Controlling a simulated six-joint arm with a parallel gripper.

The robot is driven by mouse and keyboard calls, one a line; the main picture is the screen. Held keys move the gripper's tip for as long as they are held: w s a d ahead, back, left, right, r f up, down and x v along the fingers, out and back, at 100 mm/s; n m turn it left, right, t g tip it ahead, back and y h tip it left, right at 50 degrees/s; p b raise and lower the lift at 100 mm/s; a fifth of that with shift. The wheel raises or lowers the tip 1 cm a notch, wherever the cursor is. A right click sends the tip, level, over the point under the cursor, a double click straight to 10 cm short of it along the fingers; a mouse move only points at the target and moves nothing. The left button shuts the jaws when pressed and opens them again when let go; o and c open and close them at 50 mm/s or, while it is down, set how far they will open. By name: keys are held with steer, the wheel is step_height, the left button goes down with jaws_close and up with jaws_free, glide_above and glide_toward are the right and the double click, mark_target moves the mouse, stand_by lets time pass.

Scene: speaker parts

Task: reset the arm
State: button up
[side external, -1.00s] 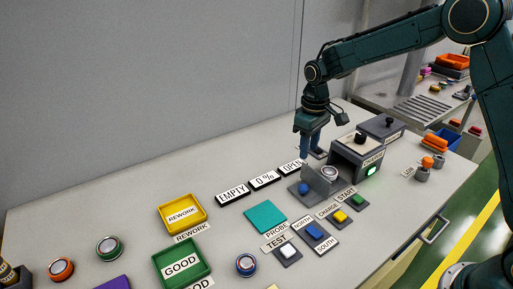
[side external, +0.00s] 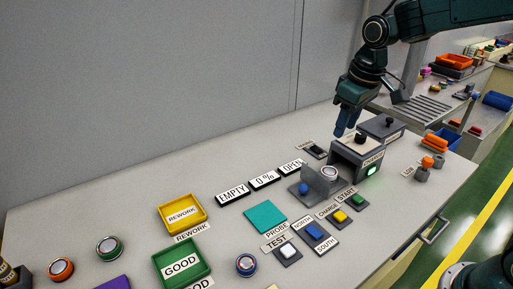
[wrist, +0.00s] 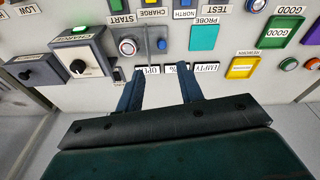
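My gripper (side external: 345,128) hangs above the back edge of the grey charger box (side external: 345,153), clear of the table. In the wrist view my gripper (wrist: 160,70) has its two blue fingers spread apart with nothing between them. The box has a black knob and a lit green light (side external: 371,170).
Signs reading EMPTY (side external: 233,193), 0 % (side external: 264,179) and OPEN lie left of the box. Several push buttons, a teal pad (side external: 265,217), a yellow REWORK tray (side external: 165,220) and a green GOOD tray (side external: 158,270) are in front. Another dark box (side external: 397,128) stands behind right.

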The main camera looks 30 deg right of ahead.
steer(key=s+r+m+t, duration=0.1)
steer(key=s+r, duration=0.1)
steer(key=s, duration=0.8)
steer(key=s+r+m+t, duration=0.1)
steer(key=s+t, duration=0.1)
steer(key=s, duration=0.9)
steer(key=shift+s+d+r+t, duration=0.2)
steer(key=shift+s+r+t, duration=0.05)
steer(key=shift+r+t, duration=0.1)
